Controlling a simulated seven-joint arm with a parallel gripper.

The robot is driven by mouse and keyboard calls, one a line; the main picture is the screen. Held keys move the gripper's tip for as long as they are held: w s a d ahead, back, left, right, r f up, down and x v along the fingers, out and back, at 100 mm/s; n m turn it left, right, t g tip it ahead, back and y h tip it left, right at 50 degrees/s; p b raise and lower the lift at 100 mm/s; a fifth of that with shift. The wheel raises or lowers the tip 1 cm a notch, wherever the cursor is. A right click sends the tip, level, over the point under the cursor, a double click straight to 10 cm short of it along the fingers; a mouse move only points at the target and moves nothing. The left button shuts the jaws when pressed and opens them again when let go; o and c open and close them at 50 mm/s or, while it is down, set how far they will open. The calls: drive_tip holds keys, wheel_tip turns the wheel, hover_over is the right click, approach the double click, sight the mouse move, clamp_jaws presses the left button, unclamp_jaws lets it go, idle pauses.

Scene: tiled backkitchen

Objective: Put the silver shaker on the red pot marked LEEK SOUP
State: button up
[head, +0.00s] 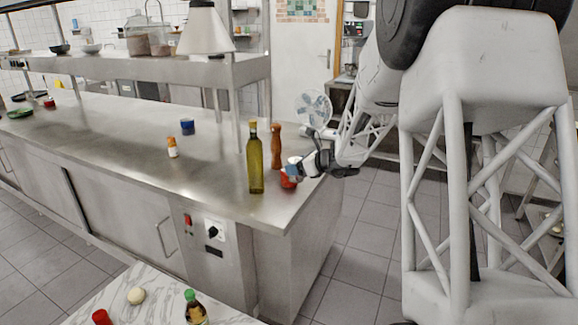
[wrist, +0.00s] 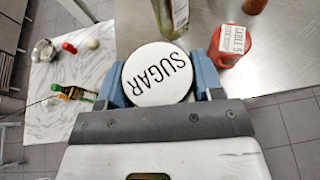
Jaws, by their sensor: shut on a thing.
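My gripper (wrist: 160,83) is shut on a round thing with a white top marked SUGAR (wrist: 158,75), its blue fingers on either side. The sides of this thing are hidden, so I cannot tell if it is the silver shaker. In the head view my gripper (head: 301,170) is over the right end of the steel counter. A red pot (wrist: 230,48) is just right of the held thing in the wrist view, with a label on top that seems to read TABLE 5. It shows in the head view (head: 288,182) under the gripper. I cannot make out LEEK SOUP anywhere.
An oil bottle (head: 255,160) and a brown pepper mill (head: 276,146) stand close left of my gripper. A steel shelf (head: 150,67) runs above the counter (head: 110,125). A marble table (head: 155,295) in front holds a sauce bottle (head: 194,309) and an egg-like thing (head: 136,295).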

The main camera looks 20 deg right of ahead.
drive_tip(key=w+d, duration=0.1)
drive_tip(key=w, duration=0.4)
drive_tip(key=w+d+f, duration=0.1)
drive_tip(key=w, duration=0.9)
drive_tip(key=shift+w+d+f, duration=0.2)
drive_tip(key=shift+d, duration=0.2)
drive_tip(key=shift+f, duration=0.15)
drive_tip(key=shift+f, duration=1.6)
drive_tip(key=shift+f, duration=0.15)
drive_tip(key=o, duration=1)
drive_tip(key=v, duration=1.2)
